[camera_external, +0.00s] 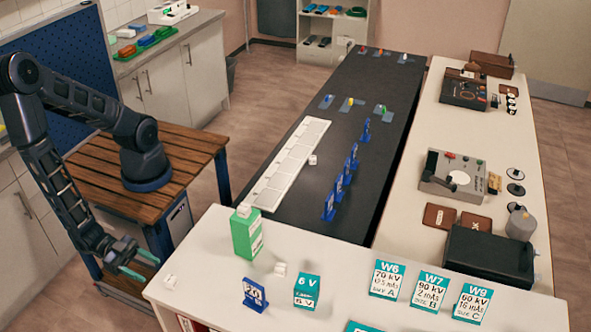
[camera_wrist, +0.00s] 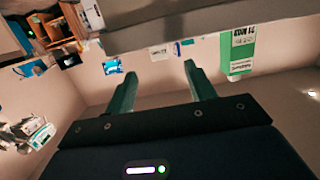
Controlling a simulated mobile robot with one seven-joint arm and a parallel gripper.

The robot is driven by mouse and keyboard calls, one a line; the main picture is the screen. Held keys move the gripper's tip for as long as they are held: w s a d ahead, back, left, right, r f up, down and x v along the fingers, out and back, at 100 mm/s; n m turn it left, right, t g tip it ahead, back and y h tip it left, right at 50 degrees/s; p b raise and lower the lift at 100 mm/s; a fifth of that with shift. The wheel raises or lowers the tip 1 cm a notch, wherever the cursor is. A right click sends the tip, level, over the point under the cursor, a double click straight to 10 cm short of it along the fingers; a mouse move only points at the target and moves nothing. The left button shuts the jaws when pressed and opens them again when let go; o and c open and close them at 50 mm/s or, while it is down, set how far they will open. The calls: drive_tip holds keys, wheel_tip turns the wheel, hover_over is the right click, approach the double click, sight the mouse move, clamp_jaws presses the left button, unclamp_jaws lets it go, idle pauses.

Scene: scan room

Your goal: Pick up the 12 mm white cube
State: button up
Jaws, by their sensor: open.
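Small white cubes show in the external view. One (camera_external: 169,281) sits near the left edge of the white front table, close to my gripper. A second white cube (camera_external: 280,268) sits between the green bottle and the teal 6 V block. A third small white cube (camera_external: 312,159) lies on the dark table beside the white strip of trays. Their sizes cannot be read, so I cannot tell which is 12 mm. My gripper (camera_external: 151,270) is open and empty at the table's left edge. In the wrist view its fingers (camera_wrist: 160,70) are apart, with a white labelled object (camera_wrist: 159,56) beyond them.
A green bottle (camera_external: 246,232), a blue number stand (camera_external: 254,295) and a teal block (camera_external: 307,290) stand on the front table (camera_external: 215,280). Teal-and-white cards (camera_external: 387,280) stand to the right. Blue stands line the dark table (camera_external: 305,205).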

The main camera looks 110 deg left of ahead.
sight(175, 283)
drive_tip(key=w, duration=0.2)
drive_tip(key=w+f, duration=0.1)
drive_tip(key=w, duration=0.2)
drive_tip(key=shift+w, duration=0.15)
drive_tip(key=shift+w+f, duration=0.2)
drive_tip(key=shift+w, duration=2.55)
drive_tip(key=c, duration=1.1)
